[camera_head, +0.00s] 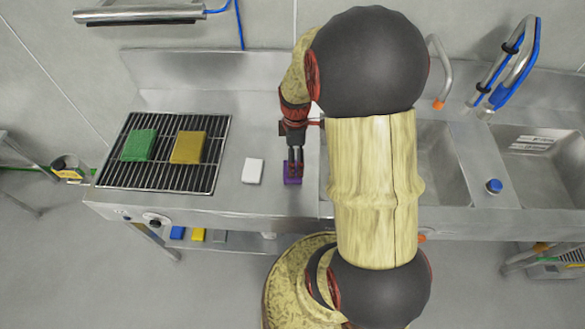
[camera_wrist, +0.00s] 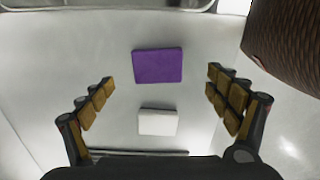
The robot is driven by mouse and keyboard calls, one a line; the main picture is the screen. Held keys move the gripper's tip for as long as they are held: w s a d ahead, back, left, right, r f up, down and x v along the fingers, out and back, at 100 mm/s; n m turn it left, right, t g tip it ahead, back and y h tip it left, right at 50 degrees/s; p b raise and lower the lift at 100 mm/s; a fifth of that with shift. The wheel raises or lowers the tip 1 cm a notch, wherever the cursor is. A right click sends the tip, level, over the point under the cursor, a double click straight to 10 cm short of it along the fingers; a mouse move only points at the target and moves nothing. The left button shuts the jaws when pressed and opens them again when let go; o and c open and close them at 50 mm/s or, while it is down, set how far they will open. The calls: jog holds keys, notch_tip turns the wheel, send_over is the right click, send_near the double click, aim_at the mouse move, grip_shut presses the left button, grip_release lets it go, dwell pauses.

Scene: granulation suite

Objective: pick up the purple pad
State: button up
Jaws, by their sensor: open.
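The purple pad (camera_wrist: 158,66) lies flat on the steel counter, between and beyond my open fingers in the wrist view. In the head view the purple pad (camera_head: 288,180) is partly hidden behind my gripper (camera_head: 293,172), which points down over it. In the wrist view my gripper (camera_wrist: 160,95) has its two fingers spread wide with nothing between them. I cannot tell the exact height of the fingertips above the pad.
A white pad (camera_head: 253,170) lies close to the left of the purple one. A green pad (camera_head: 138,145) and a yellow pad (camera_head: 188,147) rest on a black grate (camera_head: 160,178). Sink basins (camera_head: 440,160) lie to the right. Several pads sit on a lower shelf.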

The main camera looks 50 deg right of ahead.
jog(key=f, duration=0.2)
jog(key=f+b, duration=0.1)
jog(key=f, duration=0.2)
jog(key=w+f, duration=0.1)
jog(key=f, duration=0.1)
jog(key=shift+a+f, duration=0.1)
jog(key=shift+f, duration=0.05)
jog(key=c, duration=1.2)
jog(key=shift+c, duration=0.3)
